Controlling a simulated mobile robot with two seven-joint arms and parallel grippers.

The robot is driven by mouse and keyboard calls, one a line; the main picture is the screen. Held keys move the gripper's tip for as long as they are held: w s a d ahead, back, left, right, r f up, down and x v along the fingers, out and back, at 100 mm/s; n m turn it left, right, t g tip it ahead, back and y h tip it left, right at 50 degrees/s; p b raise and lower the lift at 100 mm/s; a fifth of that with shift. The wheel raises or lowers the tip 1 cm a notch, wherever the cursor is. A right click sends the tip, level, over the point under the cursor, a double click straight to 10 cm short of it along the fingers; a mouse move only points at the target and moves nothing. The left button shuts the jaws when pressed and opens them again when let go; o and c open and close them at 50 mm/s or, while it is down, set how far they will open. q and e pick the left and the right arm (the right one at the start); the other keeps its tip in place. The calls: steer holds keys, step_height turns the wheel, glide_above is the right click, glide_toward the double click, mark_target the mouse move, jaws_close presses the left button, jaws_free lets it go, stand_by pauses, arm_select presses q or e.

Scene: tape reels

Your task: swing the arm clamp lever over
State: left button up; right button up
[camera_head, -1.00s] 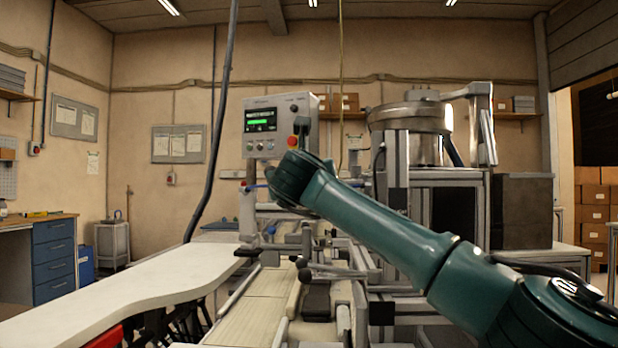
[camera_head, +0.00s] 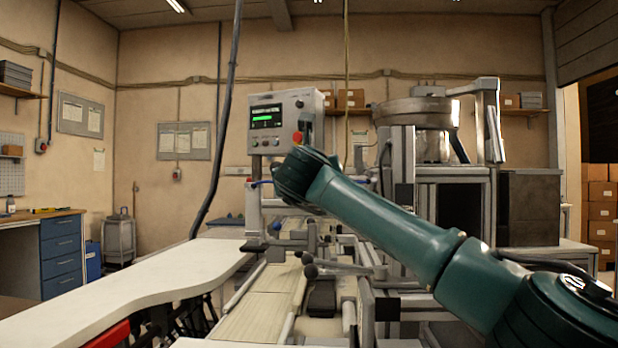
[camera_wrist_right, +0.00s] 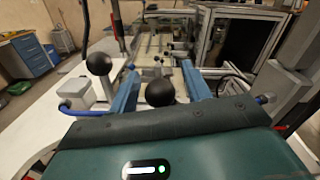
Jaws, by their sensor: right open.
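My right gripper (camera_wrist_right: 160,74) is open in the right wrist view, with its two blue fingers apart. A black ball knob (camera_wrist_right: 160,93) shows between the fingers, close to the gripper body; its stem is hidden and I cannot tell whether it touches a finger. A second black ball knob (camera_wrist_right: 99,63) stands to the left, outside the fingers. I cannot tell for sure which knob belongs to the arm clamp lever. In the head view my right wrist (camera_head: 303,174) hides the gripper and whatever is at its fingers. My left gripper is not in view.
A control box (camera_head: 272,122) with a lit green screen stands behind my wrist. A white curved worktop (camera_head: 130,285) runs along the left. Machine rails and black-knobbed handles (camera_head: 309,271) lie below my forearm. A metal bowl feeder (camera_head: 415,112) stands at the back right.

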steer(key=shift+s+b, duration=0.35)
steer(key=shift+s, duration=0.2)
arm_select(q)
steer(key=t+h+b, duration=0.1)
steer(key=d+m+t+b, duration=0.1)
steer(key=b, duration=0.1)
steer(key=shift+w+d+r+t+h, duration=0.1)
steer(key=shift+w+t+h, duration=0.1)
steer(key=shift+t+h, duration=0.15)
arm_select(e)
steer(key=s, duration=1.2)
steer(key=shift+d, duration=0.25)
steer(key=shift+r, duration=0.1)
